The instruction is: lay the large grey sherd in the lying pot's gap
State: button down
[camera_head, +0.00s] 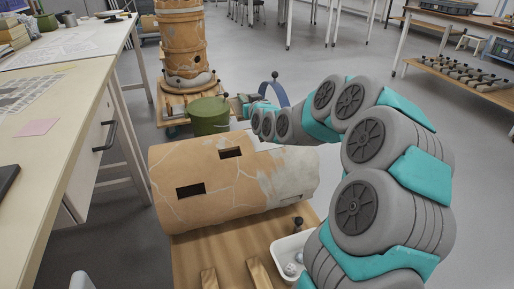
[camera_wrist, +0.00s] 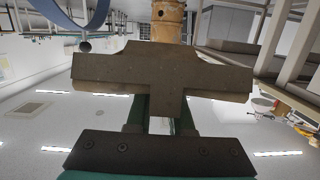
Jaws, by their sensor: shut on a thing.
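The lying pot (camera_head: 225,200) is a cracked orange-brown cylinder with a grey patch at its right end. It rests on its side on a wooden bench (camera_head: 195,262). Two dark rectangular openings show in its wall, one at the front left and a smaller one near the top. My gripper (camera_wrist: 163,112) is shut on the large grey sherd (camera_wrist: 160,68), a dark T-shaped piece that fills the upper middle of the wrist view. In the head view my arm curves behind the pot, and the gripper and sherd cannot be made out clearly there.
A white tray (camera_head: 276,252) with small balls stands at the pot's front right. Behind the pot are a green drum (camera_head: 208,116) and a tall upright pot (camera_head: 183,45). A long table (camera_head: 60,125) runs along the left. Open floor (camera_head: 350,75) lies behind my arm.

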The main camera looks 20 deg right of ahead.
jog(key=d+f+b, duration=0.1)
jog(key=d+f, duration=0.1)
jog(key=f, duration=0.2)
jog(key=d+f+b, duration=0.1)
jog(key=f, duration=0.3)
jog(key=s+d+f+b, duration=0.1)
jog(key=d+f, duration=0.1)
jog(key=f, duration=0.2)
jog(key=shift+s+d+f, duration=0.1)
jog(key=shift+d+f, duration=0.1)
jog(key=shift+d, duration=0.15)
jog(key=shift+b, duration=0.3)
jog(key=shift+f, duration=0.2)
jog(key=c, duration=0.8)
grip_release()
